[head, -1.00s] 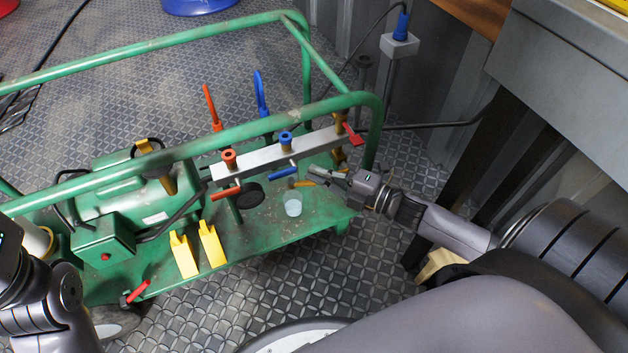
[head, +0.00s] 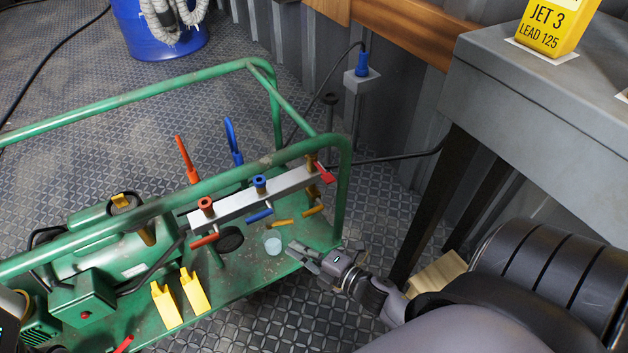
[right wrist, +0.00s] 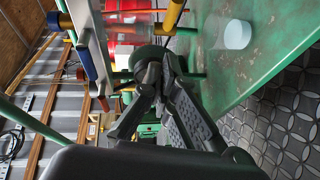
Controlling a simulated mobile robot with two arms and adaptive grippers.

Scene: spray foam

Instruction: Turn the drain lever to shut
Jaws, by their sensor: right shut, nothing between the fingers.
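A grey manifold bar (head: 232,205) with red, blue and brown-yellow valves runs along the green frame. Below its right end are two yellow levers, one at the left (head: 283,222) and one at the right (head: 313,210); I cannot tell for sure which is the drain lever. A yellow handle (right wrist: 174,14) also shows at the top of the right wrist view. My right gripper (head: 298,255) is shut and empty, below and apart from the levers, near the green deck's edge. Its fingers fill the middle of the right wrist view (right wrist: 160,65). My left gripper is out of view.
A pale blue cup (head: 273,246) stands on the green deck (head: 255,272), left of my right gripper. The frame's tube (head: 343,190) rises behind the gripper. A grey table (head: 540,110) stands at the right. Patterned floor (head: 385,210) lies between.

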